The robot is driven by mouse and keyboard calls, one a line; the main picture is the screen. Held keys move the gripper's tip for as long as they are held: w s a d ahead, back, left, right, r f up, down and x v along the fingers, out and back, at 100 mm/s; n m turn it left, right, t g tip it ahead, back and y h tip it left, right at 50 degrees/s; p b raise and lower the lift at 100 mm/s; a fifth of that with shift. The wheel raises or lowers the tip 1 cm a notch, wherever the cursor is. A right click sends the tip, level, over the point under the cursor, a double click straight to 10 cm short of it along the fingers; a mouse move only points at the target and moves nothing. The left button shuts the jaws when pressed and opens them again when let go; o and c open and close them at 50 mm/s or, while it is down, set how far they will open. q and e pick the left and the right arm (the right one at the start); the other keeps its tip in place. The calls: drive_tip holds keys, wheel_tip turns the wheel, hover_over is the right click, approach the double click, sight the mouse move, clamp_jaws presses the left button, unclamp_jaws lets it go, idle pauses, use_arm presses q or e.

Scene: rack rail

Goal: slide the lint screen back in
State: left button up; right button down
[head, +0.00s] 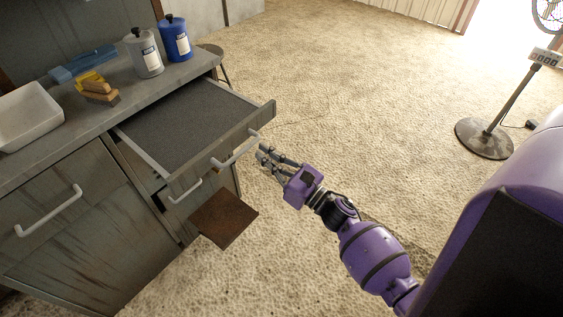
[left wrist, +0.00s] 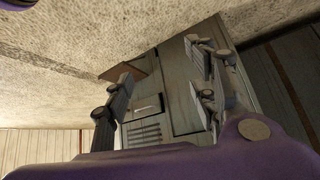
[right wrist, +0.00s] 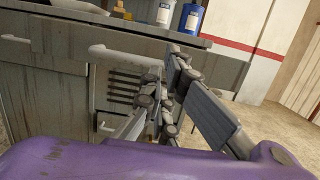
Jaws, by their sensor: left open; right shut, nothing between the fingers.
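A wide drawer with a dark grey bed (head: 190,125) is pulled out from under the counter in the head view. Its front carries a pale bar handle (head: 236,152). A flat brown panel (head: 223,217) sticks out lower down; it also shows in the left wrist view (left wrist: 142,57). I cannot tell for sure which piece is the lint screen. My right gripper (head: 264,155) is shut and empty, just right of the drawer front. A slotted rack (right wrist: 124,88) shows behind it in the right wrist view. My left gripper (left wrist: 160,85) is open and empty, facing the cabinet.
On the counter (head: 95,118) are a white basin (head: 28,115), brushes (head: 98,90), a grey bottle (head: 144,55) and a blue bottle (head: 175,40). A cupboard door with a handle (head: 48,212) is at left. The carpet right of the cabinet is clear up to a stand (head: 485,138).

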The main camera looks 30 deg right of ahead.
drive_tip(key=shift+x, duration=0.8)
drive_tip(key=shift+w, duration=0.15)
drive_tip(key=shift+w, duration=0.1)
